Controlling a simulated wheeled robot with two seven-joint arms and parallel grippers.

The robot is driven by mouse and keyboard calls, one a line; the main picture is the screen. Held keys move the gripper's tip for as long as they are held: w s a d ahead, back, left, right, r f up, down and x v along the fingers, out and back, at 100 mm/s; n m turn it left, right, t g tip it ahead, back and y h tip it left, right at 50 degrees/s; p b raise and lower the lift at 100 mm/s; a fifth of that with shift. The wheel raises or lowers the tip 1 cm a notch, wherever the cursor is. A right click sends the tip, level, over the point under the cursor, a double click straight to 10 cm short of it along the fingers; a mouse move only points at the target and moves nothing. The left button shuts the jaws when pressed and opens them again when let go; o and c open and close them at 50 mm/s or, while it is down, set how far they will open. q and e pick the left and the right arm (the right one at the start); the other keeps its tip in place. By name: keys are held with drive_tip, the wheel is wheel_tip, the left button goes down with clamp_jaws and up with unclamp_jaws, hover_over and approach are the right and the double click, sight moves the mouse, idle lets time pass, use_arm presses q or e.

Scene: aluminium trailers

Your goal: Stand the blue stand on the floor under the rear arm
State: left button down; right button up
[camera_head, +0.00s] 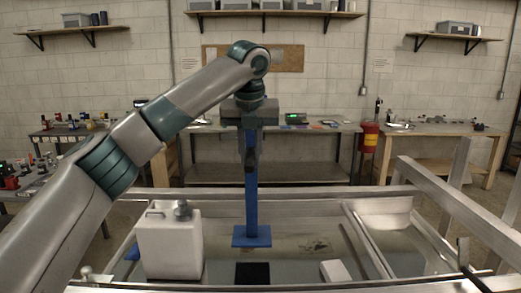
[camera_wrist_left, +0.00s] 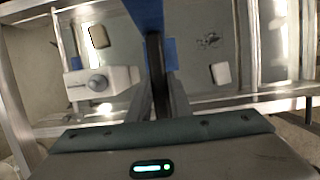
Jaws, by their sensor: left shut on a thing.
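The blue stand (camera_head: 252,205) is an upright blue post with a flat square plate at its lower end. My left gripper (camera_head: 250,150) points down and is shut on the post's upper part. The stand hangs upright above the metal trailer (camera_head: 300,195), and its plate appears clear of the trailer bed. In the left wrist view, the blue stand (camera_wrist_left: 148,14) passes between the fingers of my left gripper (camera_wrist_left: 158,85). I cannot tell which trailer part is the rear arm. My right gripper is not in view.
A white canister (camera_head: 168,245) stands left of the stand. A white block (camera_head: 335,271) and a black block (camera_head: 252,273) are near the front. Metal rails (camera_head: 440,190) rise at the right. Workbenches (camera_head: 275,140) line the back wall.

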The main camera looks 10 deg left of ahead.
use_arm(q)
drive_tip(key=w+a+f+p, duration=0.2)
drive_tip(key=a+f+p, duration=0.1)
drive_tip(key=a, duration=0.4)
drive_tip(key=shift+a+f, duration=0.35)
drive_tip(key=shift+f, duration=0.25)
drive_tip(key=shift+s+f+p, duration=0.3)
drive_tip(key=shift+f+p, duration=0.4)
drive_tip(key=shift+f, duration=0.35)
drive_tip(key=shift+s+f+p, duration=0.25)
drive_tip(key=shift+f+p, duration=0.4)
drive_tip(key=shift+f, duration=0.35)
